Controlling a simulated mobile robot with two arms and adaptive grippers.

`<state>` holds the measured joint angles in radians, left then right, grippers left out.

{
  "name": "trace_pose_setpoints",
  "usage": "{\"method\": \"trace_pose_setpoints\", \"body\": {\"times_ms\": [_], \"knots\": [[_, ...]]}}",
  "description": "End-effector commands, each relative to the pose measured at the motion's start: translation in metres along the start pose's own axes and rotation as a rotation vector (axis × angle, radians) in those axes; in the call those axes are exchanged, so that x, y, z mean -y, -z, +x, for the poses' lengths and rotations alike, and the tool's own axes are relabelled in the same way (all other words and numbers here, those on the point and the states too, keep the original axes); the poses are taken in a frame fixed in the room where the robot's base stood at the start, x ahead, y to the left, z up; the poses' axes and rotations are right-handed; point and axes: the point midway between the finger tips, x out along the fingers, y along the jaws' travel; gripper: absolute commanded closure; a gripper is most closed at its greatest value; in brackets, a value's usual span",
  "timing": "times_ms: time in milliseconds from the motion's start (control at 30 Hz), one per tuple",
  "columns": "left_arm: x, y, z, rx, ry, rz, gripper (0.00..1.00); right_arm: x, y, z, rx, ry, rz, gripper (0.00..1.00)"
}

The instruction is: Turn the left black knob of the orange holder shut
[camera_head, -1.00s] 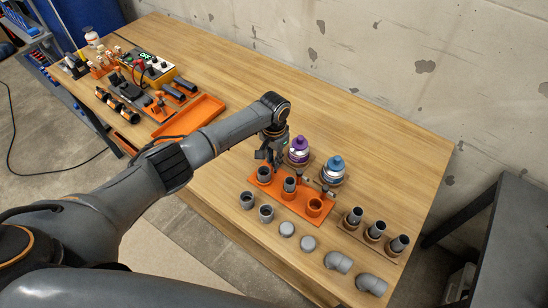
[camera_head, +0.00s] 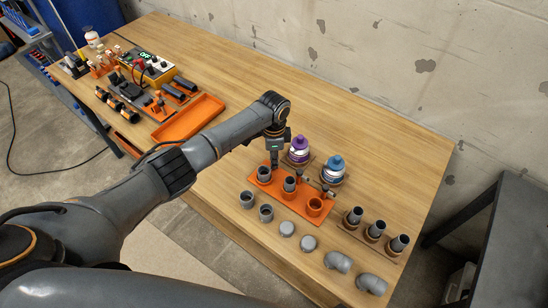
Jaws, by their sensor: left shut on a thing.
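The orange holder (camera_head: 276,192) lies on the wooden table with a row of three upright fittings. Two are grey pipe pieces and the right one is an open orange socket (camera_head: 315,206). My left gripper (camera_head: 274,165) points down at the back left of the holder, just behind the left grey piece (camera_head: 264,174). Its fingers are shut on the left black knob, which they hide. Small dark knob parts (camera_head: 325,191) show at the back right of the holder. My right gripper is not in view.
A purple-capped container (camera_head: 299,151) and a blue-capped one (camera_head: 333,170) stand close behind. Grey sockets, caps and elbows (camera_head: 338,262) lie in front. A rack of black-topped pieces (camera_head: 374,231) stands right, an orange tray (camera_head: 190,119) left.

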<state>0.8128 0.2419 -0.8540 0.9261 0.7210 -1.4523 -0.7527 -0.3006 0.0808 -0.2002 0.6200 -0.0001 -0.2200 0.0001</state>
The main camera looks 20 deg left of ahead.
Motion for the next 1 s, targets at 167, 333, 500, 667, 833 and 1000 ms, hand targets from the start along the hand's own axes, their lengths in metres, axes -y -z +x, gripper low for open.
{"method": "trace_pose_setpoints", "body": {"times_ms": [167,333,500,667,833,1000], "knots": [[0.0004,0.0008,-0.0007,-0.002,0.001,0.039,1.00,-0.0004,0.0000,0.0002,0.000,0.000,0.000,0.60],[0.0004,0.0009,-0.0008,-0.002,0.002,0.050,1.00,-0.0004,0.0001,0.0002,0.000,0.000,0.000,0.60],[0.0005,0.0009,-0.0009,-0.002,0.002,0.051,1.00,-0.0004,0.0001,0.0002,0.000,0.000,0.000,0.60],[0.0005,0.0010,-0.0010,-0.002,0.002,0.050,0.76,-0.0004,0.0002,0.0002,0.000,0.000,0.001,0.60],[0.0004,0.0008,-0.0008,-0.002,0.001,0.050,0.57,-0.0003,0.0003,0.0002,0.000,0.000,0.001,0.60],[0.0002,0.0005,-0.0005,-0.001,0.001,0.049,0.57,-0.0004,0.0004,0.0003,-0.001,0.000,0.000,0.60]]}}
